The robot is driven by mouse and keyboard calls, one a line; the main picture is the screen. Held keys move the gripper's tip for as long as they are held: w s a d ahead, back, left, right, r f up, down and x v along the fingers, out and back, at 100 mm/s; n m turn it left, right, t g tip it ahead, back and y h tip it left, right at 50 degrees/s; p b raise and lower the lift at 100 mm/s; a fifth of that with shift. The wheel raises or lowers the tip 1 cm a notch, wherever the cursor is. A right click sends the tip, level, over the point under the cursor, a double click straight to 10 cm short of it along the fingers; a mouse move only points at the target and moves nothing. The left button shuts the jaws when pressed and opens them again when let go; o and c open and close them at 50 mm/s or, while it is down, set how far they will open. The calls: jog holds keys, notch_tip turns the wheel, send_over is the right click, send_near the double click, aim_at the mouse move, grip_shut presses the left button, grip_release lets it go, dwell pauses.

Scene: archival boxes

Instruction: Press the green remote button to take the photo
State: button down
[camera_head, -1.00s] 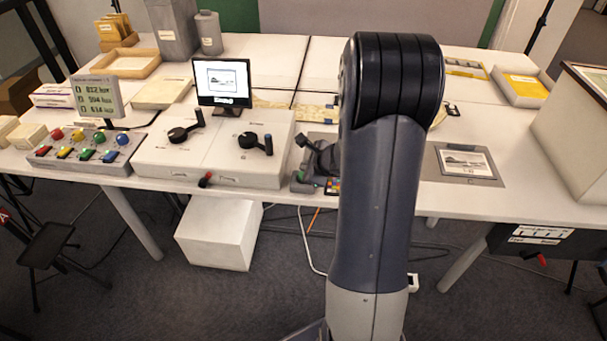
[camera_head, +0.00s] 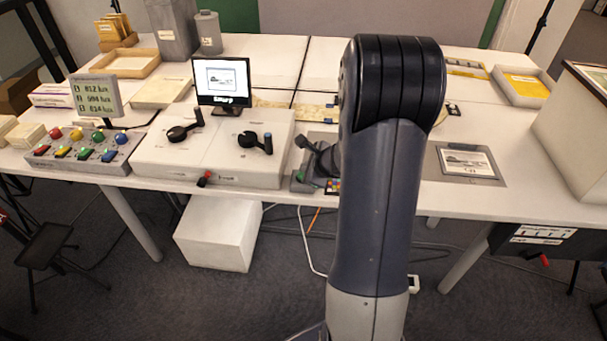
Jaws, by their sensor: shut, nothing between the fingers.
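A sloped grey control panel (camera_head: 128,150) at the left front of the table carries round knobs in red, yellow, green and blue. The green knob (camera_head: 98,137) sits right of the yellow one. A row of small coloured buttons lies in front, including a green one (camera_head: 85,154). I cannot tell whether either is the remote button. My arm stands upright in the middle and hides part of the table. My gripper is not visible.
A white box with two black levers (camera_head: 210,150) stands right of the panel. A dark device (camera_head: 318,155) beside my arm is partly hidden. A grey board with a picture (camera_head: 465,162) lies at the right. A pale box (camera_head: 585,110) stands at the right edge.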

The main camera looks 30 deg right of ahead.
jog(key=shift+f+b, duration=0.55)
jog(key=shift+b, duration=0.1)
dwell(0.5)
jog(key=shift+r, duration=0.1)
jog(key=shift+r+p, duration=0.75)
jog(key=shift+r, duration=0.1)
jog(key=shift+r, duration=0.15)
notch_tip(320, 180, up, 5)
jog(key=p, duration=0.4)
jog(key=shift+f, duration=0.2)
dwell(0.6)
